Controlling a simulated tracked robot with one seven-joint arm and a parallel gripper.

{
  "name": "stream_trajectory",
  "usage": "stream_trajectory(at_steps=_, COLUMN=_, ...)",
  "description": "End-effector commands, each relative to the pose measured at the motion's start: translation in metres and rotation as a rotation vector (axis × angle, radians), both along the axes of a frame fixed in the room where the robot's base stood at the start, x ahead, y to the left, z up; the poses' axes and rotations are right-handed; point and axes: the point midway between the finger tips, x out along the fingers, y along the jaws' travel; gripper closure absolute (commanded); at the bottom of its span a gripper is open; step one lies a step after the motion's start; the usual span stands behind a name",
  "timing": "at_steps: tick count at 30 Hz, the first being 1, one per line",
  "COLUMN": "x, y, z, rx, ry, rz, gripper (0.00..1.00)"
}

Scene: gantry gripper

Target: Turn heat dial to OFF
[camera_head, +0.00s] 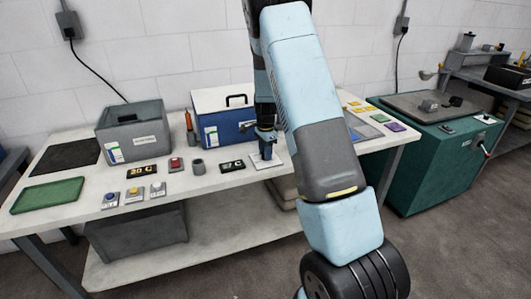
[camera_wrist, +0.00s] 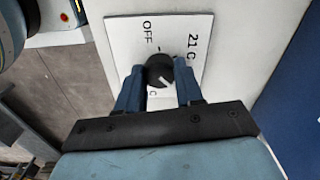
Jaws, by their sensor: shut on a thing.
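The heat dial (camera_wrist: 158,72) is a round black knob with a white pointer mark, on a white plate (camera_wrist: 125,30) lettered "OFF" and "21 C". A third label ending in "C" is partly hidden by my gripper. The pointer mark is on the lower right of the knob, away from "OFF". My gripper (camera_wrist: 160,78) has its blue fingers on both sides of the knob, shut on it. In the head view, my gripper (camera_head: 266,150) is down at the white plate (camera_head: 276,162) on the bench; the knob is hidden there.
A blue box with a white lid (camera_head: 222,130) stands close behind the plate. A grey bin (camera_head: 130,140) and green tray (camera_head: 48,195) are farther left. A green cabinet (camera_head: 430,165) stands right.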

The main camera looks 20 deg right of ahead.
Motion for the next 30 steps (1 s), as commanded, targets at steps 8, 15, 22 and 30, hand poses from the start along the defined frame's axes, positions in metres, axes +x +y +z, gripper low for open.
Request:
stream_trajectory(at_steps=8, x=0.0019, y=-0.0015, z=0.0014, rx=-0.001, ry=-0.005, rz=0.260, gripper=0.94)
stream_trajectory(at_steps=15, x=0.0021, y=-0.0013, z=0.0016, rx=-0.001, ry=-0.005, rz=0.489, gripper=0.94)
stream_trajectory(at_steps=22, x=0.0025, y=-0.0015, z=0.0018, rx=-0.002, ry=-0.007, rz=0.707, gripper=0.94)
stream_trajectory(at_steps=30, x=0.0029, y=-0.0010, z=0.0021, rx=-0.004, ry=-0.007, rz=0.964, gripper=0.94)
